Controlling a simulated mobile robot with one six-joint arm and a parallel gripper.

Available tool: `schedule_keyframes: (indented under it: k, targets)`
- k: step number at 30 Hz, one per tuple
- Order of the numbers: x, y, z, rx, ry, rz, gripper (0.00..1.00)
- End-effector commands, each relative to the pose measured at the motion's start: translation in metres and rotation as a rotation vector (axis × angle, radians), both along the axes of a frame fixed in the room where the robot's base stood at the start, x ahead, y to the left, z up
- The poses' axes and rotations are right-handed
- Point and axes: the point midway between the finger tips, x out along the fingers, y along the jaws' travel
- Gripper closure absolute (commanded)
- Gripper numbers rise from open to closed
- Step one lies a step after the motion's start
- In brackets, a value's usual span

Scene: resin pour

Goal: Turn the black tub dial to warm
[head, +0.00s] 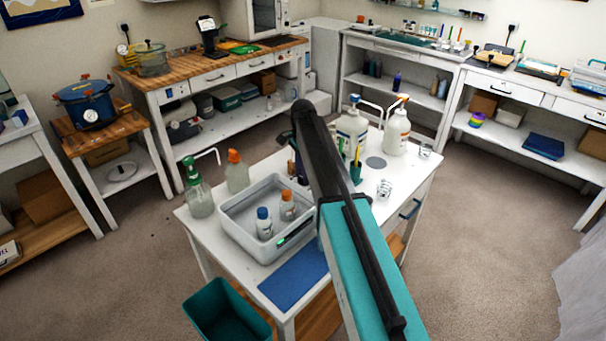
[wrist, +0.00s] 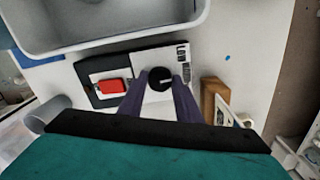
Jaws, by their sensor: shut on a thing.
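The black dial (wrist: 159,77) shows in the wrist view, round, with a light pointer mark towards the right. It sits on a white panel (wrist: 157,110) with small dark printed marks. The two dark purple fingers of my gripper (wrist: 160,83) are on either side of the dial, shut on it. The grey tub (wrist: 105,44) lies just beyond. In the head view the tub (head: 238,235) stands on the white table with two bottles in it and a small green display on its front. My arm hides my gripper and the dial there.
On the table (head: 405,200) are a blue mat (head: 294,276) and several bottles. A teal bin (head: 226,310) stands in front.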

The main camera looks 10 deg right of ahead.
Motion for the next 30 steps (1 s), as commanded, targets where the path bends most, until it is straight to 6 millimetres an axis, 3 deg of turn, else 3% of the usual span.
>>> schedule_keyframes:
  k: [19, 20, 23, 30]
  targets:
    - [0.0008, -0.0012, 0.0005, -0.002, -0.003, -0.079, 0.92]
    - [0.0008, -0.0012, 0.0005, -0.002, -0.003, -0.079, 0.68]
    - [0.0008, -0.0011, 0.0004, -0.002, -0.003, -0.079, 0.51]
    - [0.0003, -0.0004, 0.0002, -0.002, -0.002, -0.078, 0.51]
